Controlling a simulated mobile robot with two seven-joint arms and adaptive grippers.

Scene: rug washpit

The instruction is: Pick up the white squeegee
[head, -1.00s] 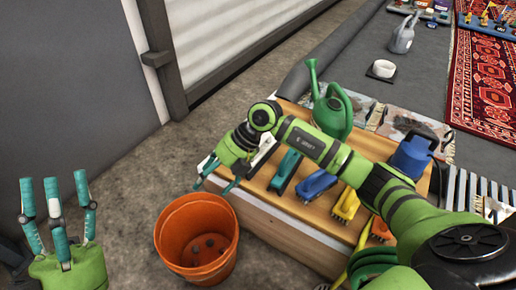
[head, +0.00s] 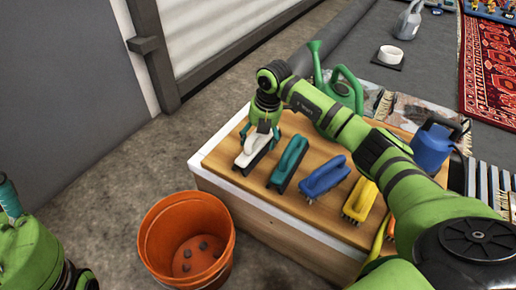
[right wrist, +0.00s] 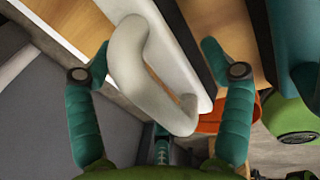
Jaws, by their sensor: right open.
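The white squeegee (head: 250,158) lies at the left end of a row on the wooden-topped box (head: 222,157). My right gripper (head: 261,137) is right above it, fingers pointing down, and partly hides it. In the right wrist view, the squeegee's white looped handle (right wrist: 128,62) stands between the spread fingers of the open right gripper (right wrist: 155,58). No finger is clearly closed on the handle. My left gripper (head: 10,200) is at the lower left edge, mostly cut off, away from the box; its opening cannot be made out.
Teal (head: 289,163), blue (head: 325,178) and yellow (head: 360,200) brushes lie to the right of the squeegee. A green watering can (head: 346,90) and a blue jug (head: 432,148) stand farther back. An orange bucket (head: 187,240) stands on the floor in front of the box.

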